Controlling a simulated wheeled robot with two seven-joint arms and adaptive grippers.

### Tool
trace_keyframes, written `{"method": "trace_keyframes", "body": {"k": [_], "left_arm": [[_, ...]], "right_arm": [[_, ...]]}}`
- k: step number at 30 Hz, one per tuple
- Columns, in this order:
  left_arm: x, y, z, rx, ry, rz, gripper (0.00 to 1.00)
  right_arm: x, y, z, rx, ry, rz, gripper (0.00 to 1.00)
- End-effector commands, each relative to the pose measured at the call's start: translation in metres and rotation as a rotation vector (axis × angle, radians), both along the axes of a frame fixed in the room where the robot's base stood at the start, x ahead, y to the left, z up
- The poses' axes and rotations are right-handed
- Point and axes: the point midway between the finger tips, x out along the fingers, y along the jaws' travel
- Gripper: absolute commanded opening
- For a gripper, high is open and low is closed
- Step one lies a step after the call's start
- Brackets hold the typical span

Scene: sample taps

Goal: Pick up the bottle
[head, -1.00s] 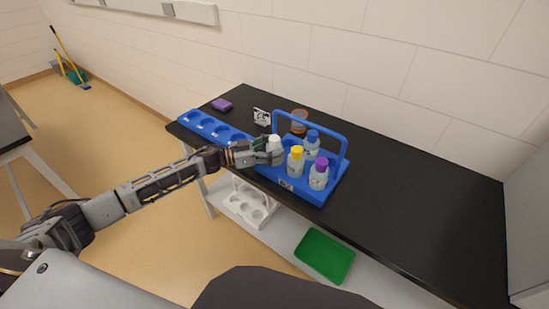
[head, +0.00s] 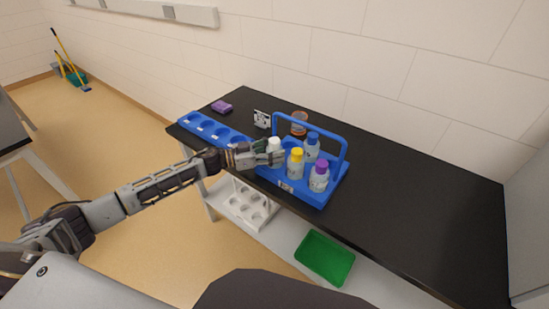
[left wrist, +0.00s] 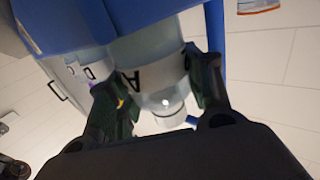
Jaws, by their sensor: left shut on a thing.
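A bottle with a white cap (head: 274,144) stands in the blue carrier (head: 311,197), at its left end. My left gripper (head: 277,156) reaches it from the left and is shut on it. In the left wrist view, the pale bottle body (left wrist: 145,62) with a dark letter on it lies between the two fingers of the left gripper (left wrist: 158,80). In the head view, the fingers hide the lower part of this bottle. Bottles with a yellow cap (head: 297,153), a blue cap (head: 313,135) and a purple cap (head: 321,165) stand beside it. My right gripper is out of view.
The carrier's tall blue handle (head: 312,126) arches over the bottles. A blue rack with round holes (head: 232,130) lies to the left. A brownish jar (head: 299,118), a small sign (head: 262,119) and a purple block (head: 222,106) stand behind. The black bench is clear at right.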

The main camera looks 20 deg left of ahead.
Motion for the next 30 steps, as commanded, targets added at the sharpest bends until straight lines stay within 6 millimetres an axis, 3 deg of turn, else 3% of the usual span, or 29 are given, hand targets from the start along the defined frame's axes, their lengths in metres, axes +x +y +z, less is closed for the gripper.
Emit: {"method": "trace_keyframes", "body": {"k": [8, 30], "left_arm": [[0.0, 0.0, 0.007, 0.0, -0.002, 0.0, 0.19], [-0.001, 0.002, 0.071, 0.001, 0.001, 0.001, 0.19]], "right_arm": [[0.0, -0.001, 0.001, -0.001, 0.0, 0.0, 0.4], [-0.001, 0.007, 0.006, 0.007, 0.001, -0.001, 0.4]]}}
